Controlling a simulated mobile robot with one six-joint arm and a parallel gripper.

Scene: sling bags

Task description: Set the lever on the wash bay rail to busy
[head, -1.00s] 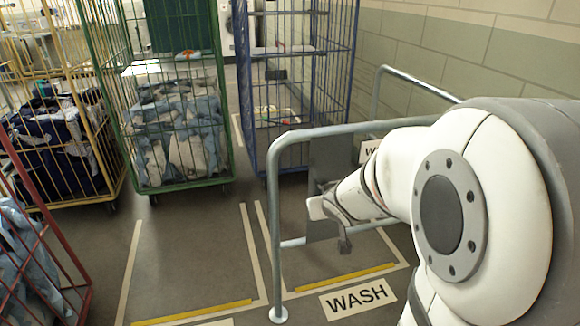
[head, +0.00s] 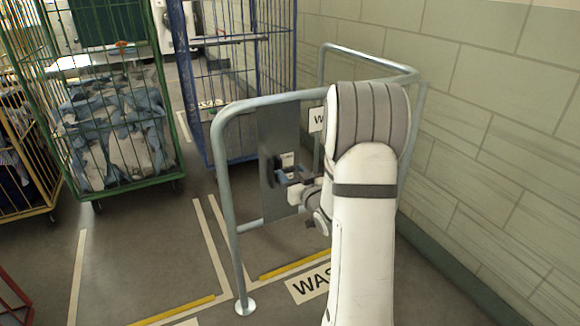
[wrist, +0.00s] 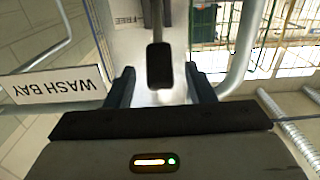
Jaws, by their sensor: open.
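The lever (wrist: 160,66) shows in the wrist view as a grey shaft with a black grip at its end. A label reading FREE, upside down, is on the grey metal plate (head: 275,140) beside the shaft; no busy label is readable. My gripper (wrist: 161,88) is open, with one finger on each side of the black grip and visible gaps between. It also shows in the head view (head: 284,178), close in front of the plate on the wash bay rail (head: 229,180). There the lever is too small and covered to make out.
The WASH BAY sign (wrist: 55,84) hangs close by my gripper. A blue cage trolley (head: 190,90) stands behind the rail, and a green one (head: 110,190) with laundry stands left. A tiled wall (head: 480,130) is at right. Taped floor in front is open.

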